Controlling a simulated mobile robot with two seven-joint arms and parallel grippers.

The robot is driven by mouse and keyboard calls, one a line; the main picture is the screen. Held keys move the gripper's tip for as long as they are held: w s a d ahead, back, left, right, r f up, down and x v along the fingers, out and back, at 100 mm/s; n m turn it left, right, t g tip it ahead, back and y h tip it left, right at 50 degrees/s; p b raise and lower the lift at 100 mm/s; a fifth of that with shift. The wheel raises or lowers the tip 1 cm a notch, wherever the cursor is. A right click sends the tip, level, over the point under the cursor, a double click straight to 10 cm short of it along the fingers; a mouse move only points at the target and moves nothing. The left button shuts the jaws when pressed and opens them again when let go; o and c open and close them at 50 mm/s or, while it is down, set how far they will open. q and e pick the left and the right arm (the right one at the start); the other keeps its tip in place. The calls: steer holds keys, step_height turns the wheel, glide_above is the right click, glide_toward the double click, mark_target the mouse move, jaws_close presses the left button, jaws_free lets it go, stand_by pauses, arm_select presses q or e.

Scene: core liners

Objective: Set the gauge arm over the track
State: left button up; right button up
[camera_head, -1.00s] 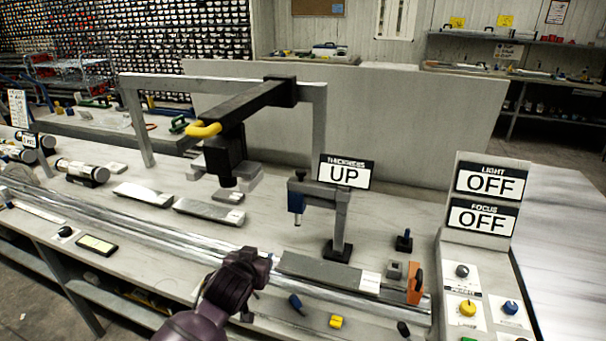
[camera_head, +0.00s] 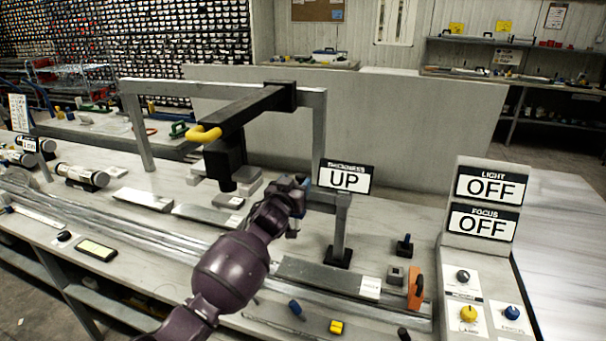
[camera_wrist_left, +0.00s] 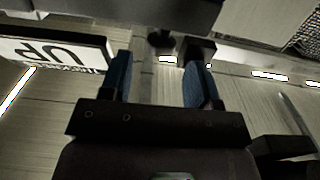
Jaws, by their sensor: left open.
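The thickness gauge stands right of centre in the head view, its grey arm (camera_head: 322,197) reaching left from an upright post (camera_head: 341,232). Its sign (camera_head: 344,178) reads THICKNESS UP, and also shows at the left in the left wrist view (camera_wrist_left: 55,52). My left gripper (camera_head: 292,188) is at the gauge arm's left end and hides most of the blue-tipped head there. In the left wrist view its two blue-padded fingers (camera_wrist_left: 161,78) are apart, with no thing clearly held between them. The track (camera_head: 140,238) of silvery rails runs along the bench front. My right gripper is not in view.
A black overhead arm (camera_head: 240,112) with a yellow handle hangs from a grey frame left of the gauge. A control panel (camera_head: 487,262) with LIGHT OFF and FOCUS OFF signs stands right. An orange block (camera_head: 415,290) and small knobs sit near the front.

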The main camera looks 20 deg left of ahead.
mark_target(303, 174)
arm_select(q)
steer(key=shift+w+d+b, duration=0.1)
steer(key=shift+w+b, duration=0.3)
steer(key=shift+w, duration=2.9)
steer(key=shift+c, duration=0.3)
jaws_close()
steer(key=shift+f, duration=0.1)
